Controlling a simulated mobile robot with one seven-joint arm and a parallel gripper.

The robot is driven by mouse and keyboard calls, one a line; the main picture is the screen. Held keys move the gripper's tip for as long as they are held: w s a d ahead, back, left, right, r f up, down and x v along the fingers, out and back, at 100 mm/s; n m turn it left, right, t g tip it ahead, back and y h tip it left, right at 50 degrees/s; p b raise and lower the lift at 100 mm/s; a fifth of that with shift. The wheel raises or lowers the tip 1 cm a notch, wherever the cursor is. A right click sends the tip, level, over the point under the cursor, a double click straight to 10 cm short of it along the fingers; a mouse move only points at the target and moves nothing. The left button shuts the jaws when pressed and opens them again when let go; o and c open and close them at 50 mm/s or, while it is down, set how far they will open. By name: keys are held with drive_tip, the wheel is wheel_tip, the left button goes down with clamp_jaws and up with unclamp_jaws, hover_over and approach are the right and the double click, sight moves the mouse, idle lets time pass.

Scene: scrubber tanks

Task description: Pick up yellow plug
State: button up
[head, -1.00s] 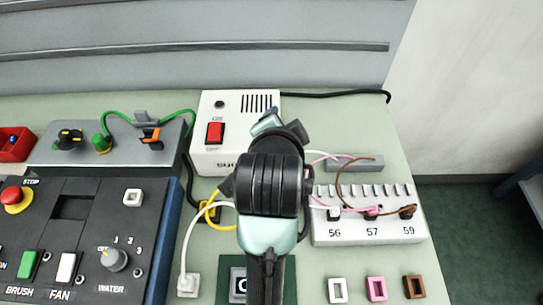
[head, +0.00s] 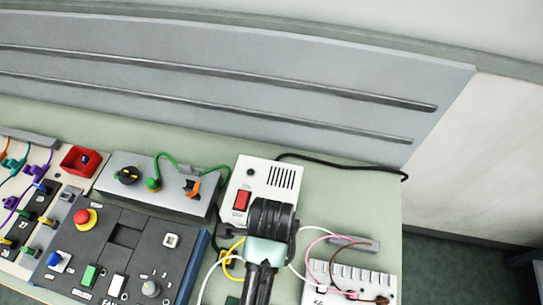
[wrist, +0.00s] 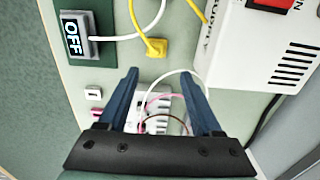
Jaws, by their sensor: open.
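The yellow plug (wrist: 156,48) lies on the pale green bench in the wrist view, with a yellow cable running up from it. It appears just beyond the gap between my gripper's fingertips (wrist: 160,77), apart from them. The two blue fingers are spread, with nothing held between them. My wrist housing hides the fingers in that view.
A white power box (head: 262,190) with a red switch stands beside my arm. A white terminal block (head: 350,280) with pink, brown and white wires is at lower right. A dark control panel (head: 125,250) lies left.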

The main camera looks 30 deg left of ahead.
wheel_tip(320, 180, down, 5)
drive_tip(key=shift+f, duration=0.1)
drive_tip(key=f, duration=0.2)
drive_tip(key=s+f+p, duration=0.1)
drive_tip(key=f, duration=0.1)
drive_tip(key=shift+f, duration=0.25)
drive_tip(key=shift+w+f+p, duration=0.1)
drive_tip(key=shift+f+p, duration=0.2)
drive_tip(key=shift+f, duration=0.2)
clamp_jaws()
